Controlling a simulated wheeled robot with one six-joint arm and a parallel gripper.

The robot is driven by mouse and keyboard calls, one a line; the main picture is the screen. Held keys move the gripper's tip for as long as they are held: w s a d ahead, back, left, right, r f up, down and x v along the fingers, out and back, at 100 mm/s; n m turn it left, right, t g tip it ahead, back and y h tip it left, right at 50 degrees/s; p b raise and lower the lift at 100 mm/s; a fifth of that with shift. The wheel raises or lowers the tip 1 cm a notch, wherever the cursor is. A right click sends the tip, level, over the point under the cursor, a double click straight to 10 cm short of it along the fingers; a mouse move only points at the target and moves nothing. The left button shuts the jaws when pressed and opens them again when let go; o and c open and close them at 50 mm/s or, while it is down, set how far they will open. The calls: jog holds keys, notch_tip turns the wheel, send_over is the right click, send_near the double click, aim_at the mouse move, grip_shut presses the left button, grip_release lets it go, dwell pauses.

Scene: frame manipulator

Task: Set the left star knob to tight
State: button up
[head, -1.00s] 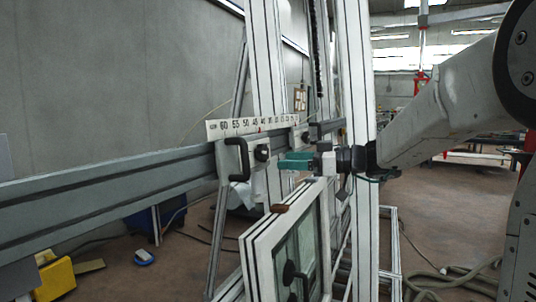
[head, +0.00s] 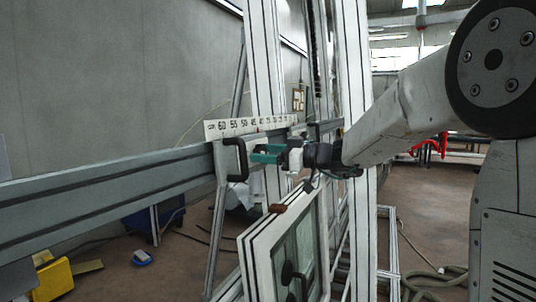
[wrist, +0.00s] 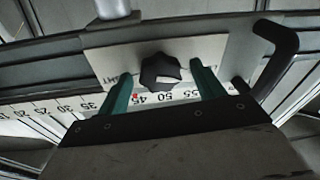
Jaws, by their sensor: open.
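The left star knob (wrist: 161,72) is black and lobed, on a pale plate (wrist: 103,50) in the wrist view. My gripper (wrist: 162,68) is open, with one teal finger on each side of the knob and a visible gap to each. In the head view my gripper (head: 262,153) is at the left carriage on the rail and covers the knob. A black bar handle (head: 236,160) stands just left of the fingers; it also shows at the right in the wrist view (wrist: 275,55).
A numbered scale (head: 235,127) runs along the grey rail (head: 110,178), with a red mark near 45. A white-framed window (head: 285,250) with a brown block (head: 291,208) on top stands below my gripper. White uprights (head: 356,80) rise behind my arm.

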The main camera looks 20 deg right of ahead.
jog(key=c, duration=1)
jog(key=shift+m, duration=0.3)
jog(key=shift+s+a+m+t+h, duration=0.15)
jog(key=shift+m+h, duration=0.5)
jog(key=shift+m, duration=4.6)
jog(key=shift+d+m+t+h, duration=0.1)
jog(key=shift+m+t+h, duration=0.35)
jog(key=shift+m, duration=4.85)
jog(key=shift+s+a+m+h, duration=0.1)
jog(key=shift+m+h, duration=0.7)
jog(key=shift+m, duration=4.45)
